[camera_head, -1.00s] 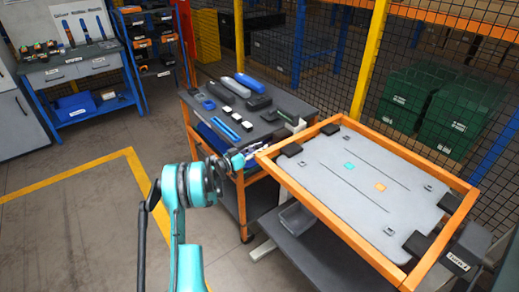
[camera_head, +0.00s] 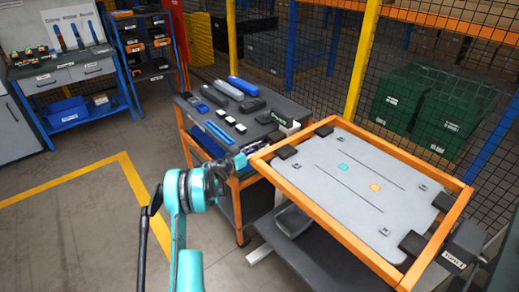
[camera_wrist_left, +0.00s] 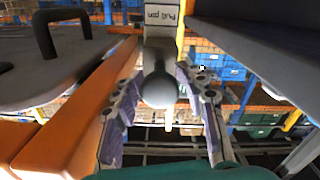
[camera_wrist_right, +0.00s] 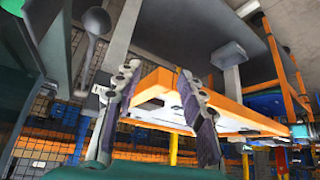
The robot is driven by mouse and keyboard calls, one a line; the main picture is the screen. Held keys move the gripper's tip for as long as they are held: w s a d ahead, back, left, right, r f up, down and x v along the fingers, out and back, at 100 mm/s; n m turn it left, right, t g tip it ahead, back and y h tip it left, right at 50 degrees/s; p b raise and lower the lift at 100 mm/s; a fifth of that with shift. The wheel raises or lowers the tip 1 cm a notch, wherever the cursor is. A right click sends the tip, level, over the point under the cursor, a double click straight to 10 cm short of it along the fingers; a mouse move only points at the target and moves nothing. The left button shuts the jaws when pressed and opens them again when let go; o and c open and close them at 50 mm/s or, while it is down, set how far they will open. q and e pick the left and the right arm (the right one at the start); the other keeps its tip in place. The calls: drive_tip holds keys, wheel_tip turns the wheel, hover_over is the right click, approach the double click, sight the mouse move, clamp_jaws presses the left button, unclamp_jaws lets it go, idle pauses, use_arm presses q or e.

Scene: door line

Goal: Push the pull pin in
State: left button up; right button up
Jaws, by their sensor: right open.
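The pull pin (camera_wrist_left: 160,88) shows in the left wrist view as a grey round knob in front of a grey block with a label reading "Pull pin" (camera_wrist_left: 162,15). My left gripper (camera_head: 238,161) is at the left corner of the orange-framed table in the head view. In the left wrist view its two fingers stand apart, one on each side of the knob, with gaps visible. How far the pin sticks out is hidden behind the knob. My right gripper (camera_wrist_right: 157,72) is open and empty in its wrist view; it is outside the head view.
The orange frame (camera_head: 330,226) borders the grey table top on the right. A dark cart top (camera_head: 205,109) with tools stands behind my left gripper. The right wrist view shows a grey ball-ended lever (camera_wrist_right: 96,22) at upper left. Open floor lies left.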

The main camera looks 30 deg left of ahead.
use_arm(q)
drive_tip(key=shift+s, duration=0.1)
drive_tip(key=v, duration=1.1)
drive_tip(key=shift+s+a, duration=0.2)
drive_tip(key=shift+s, duration=0.15)
drive_tip(key=d+r+n+t+y, duration=0.15)
drive_tip(key=r+y, duration=0.25)
drive_tip(key=r, duration=0.4)
drive_tip(key=d+r+n+t+y, duration=0.1)
drive_tip(key=d+r+n+y, duration=0.15)
drive_tip(key=r, duration=0.65)
drive_tip(key=d+r+n+t+y, duration=0.1)
drive_tip(key=d+r+y, duration=0.2)
drive_tip(key=r+y, duration=0.35)
drive_tip(key=s+d+f+m+g+h, duration=0.1)
drive_tip(key=s+d+f+g+h, duration=0.1)
drive_tip(key=s+d+f+g, duration=0.2)
drive_tip(key=s+d+f+m+g+h, duration=0.1)
drive_tip(key=s+d+f+g, duration=0.3)
drive_tip(key=s, duration=1.2)
drive_tip(key=s+d+f+m+g+h, duration=0.1)
drive_tip(key=s+d+f+g+h, duration=0.2)
drive_tip(key=s+d+f, duration=0.7)
drive_tip(key=s+d+g, duration=0.1)
drive_tip(key=d+g, duration=0.1)
drive_tip(key=d, duration=0.3)
drive_tip(key=shift+d+m, duration=0.3)
drive_tip(key=shift+d, duration=0.1)
